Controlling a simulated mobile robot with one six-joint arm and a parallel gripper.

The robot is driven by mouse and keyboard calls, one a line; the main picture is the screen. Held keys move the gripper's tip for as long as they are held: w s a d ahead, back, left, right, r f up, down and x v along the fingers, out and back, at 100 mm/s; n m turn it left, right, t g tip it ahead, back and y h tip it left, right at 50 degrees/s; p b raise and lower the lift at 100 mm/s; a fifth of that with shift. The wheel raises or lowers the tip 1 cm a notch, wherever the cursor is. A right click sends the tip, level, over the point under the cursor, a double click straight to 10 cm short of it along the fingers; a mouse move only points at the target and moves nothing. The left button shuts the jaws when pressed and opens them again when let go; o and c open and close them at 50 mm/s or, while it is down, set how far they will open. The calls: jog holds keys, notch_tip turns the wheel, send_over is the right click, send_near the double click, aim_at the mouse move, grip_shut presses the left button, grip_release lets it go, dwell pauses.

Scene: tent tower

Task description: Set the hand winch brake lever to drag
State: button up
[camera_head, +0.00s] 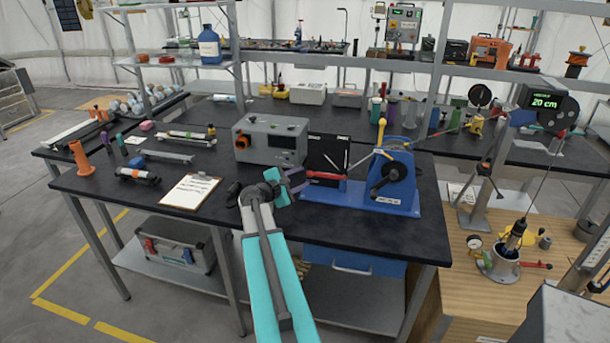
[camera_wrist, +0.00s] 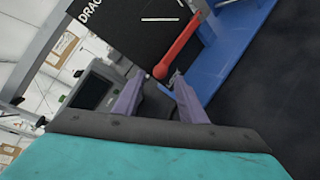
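The hand winch (camera_head: 395,170) is blue with a black crank and stands on a blue base plate (camera_head: 365,197) at the bench's front right. Its red brake lever (camera_head: 325,176) points left, almost level, low in front of a black panel (camera_head: 328,155) with white labels and marks. In the wrist view, the panel (camera_wrist: 135,30) shows a label beginning "DRAG". The lever (camera_wrist: 182,43) ends in a rounded tip close to the fingertips. My gripper (camera_head: 297,182) is open just left of that tip. Its purple fingers (camera_wrist: 158,80) are apart; whether they touch the lever cannot be told.
A grey box instrument (camera_head: 270,140) stands behind my gripper. The bench front right of the base plate is clear.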

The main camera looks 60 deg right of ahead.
aim_at(308, 175)
jog(key=shift+p+x, duration=0.35)
jog(key=shift+x, duration=1.3)
grip_shut()
